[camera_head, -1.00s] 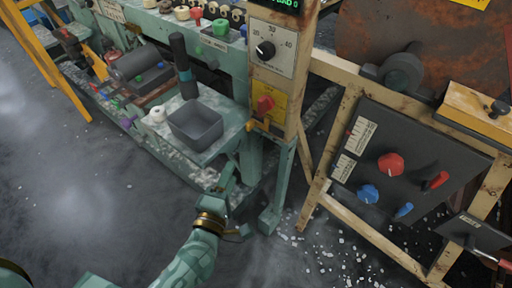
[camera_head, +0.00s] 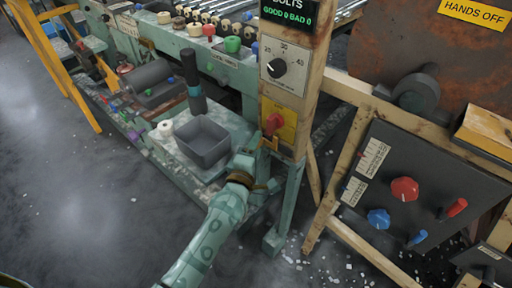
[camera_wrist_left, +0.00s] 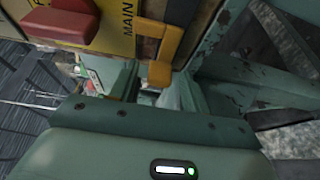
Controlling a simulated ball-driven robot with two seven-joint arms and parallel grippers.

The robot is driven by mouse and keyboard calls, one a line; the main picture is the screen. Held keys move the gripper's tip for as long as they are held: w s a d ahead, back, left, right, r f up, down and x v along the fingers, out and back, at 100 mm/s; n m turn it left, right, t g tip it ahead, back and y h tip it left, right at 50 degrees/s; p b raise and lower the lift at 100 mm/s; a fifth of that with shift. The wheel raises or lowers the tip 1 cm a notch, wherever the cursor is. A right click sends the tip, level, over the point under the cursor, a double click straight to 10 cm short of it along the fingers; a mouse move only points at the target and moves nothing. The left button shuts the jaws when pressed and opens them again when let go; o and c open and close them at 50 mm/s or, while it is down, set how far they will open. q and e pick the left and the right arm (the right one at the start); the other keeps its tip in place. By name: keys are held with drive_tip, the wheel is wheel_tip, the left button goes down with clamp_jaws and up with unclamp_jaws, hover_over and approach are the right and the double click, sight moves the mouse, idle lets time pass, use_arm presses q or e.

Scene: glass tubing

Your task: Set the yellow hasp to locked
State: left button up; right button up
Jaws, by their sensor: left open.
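The yellow hasp (camera_head: 269,143) is a small orange-yellow piece at the lower edge of the yellow switch plate (camera_head: 287,127) on the wooden post. In the left wrist view the hasp (camera_wrist_left: 160,70) hangs below the plate marked MAIN, as a bent strap with a wider end. My left gripper (camera_head: 256,156) is open just below and in front of the hasp. In the wrist view the hasp's lower end appears between or just beyond the fingers of my left gripper (camera_wrist_left: 155,88). I cannot tell whether they touch. My right gripper is not in view.
A red switch handle (camera_head: 273,123) sits on the plate just above the hasp. A dial (camera_head: 277,68) is higher on the post. A grey bin (camera_head: 203,142) stands left of my gripper. A dark panel with red and blue knobs (camera_head: 404,189) is at the right.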

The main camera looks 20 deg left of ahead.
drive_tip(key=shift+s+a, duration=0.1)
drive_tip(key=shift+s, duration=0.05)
use_arm(q)
clamp_jaws()
drive_tip(key=shift+s+d, duration=0.25)
drive_tip(key=shift+d, duration=0.45)
drive_tip(key=shift+s+d, duration=0.25)
drive_tip(key=shift+d, duration=0.4)
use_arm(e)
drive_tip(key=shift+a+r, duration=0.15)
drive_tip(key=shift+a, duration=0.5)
use_arm(q)
unclamp_jaws()
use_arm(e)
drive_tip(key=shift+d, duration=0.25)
